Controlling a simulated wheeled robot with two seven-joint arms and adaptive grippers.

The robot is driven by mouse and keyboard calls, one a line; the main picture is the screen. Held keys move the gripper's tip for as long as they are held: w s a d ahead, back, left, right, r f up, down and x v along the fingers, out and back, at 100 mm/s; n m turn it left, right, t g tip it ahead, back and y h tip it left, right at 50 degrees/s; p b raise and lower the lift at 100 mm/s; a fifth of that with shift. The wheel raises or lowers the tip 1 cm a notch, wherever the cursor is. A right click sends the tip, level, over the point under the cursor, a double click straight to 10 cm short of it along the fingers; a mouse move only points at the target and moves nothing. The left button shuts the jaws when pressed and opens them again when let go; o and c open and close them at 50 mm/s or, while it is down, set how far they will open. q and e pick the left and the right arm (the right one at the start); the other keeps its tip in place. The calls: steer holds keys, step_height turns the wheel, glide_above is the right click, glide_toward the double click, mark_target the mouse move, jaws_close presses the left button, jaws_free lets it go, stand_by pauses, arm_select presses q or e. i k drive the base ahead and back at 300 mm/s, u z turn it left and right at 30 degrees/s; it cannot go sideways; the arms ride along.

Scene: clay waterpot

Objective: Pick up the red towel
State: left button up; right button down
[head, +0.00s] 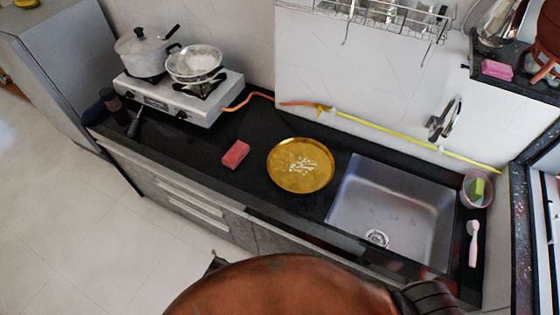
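A small red-pink rectangular piece (236,154), which looks like the folded red towel, lies flat on the black countertop (205,155). It is near the front edge, left of a round golden plate and apart from it. Nothing touches or covers it. I cannot make out either of my grippers in the head view. A large rounded brown surface (285,290), like a clay pot, fills the bottom middle and hides what is behind it.
The golden plate (285,177) holds small white pieces. A steel sink (395,205) is to its right. A gas stove (180,95) with a pot (143,52) and a pan (194,62) stands at the left. An orange hose (247,98) runs along the back. The counter around the towel is clear.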

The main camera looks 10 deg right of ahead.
mark_target(239, 150)
steer(key=u, duration=1.65)
steer(key=i, duration=0.65)
steer(key=z, duration=2.75)
steer(key=i, duration=0.5)
steer(key=u, duration=0.05)
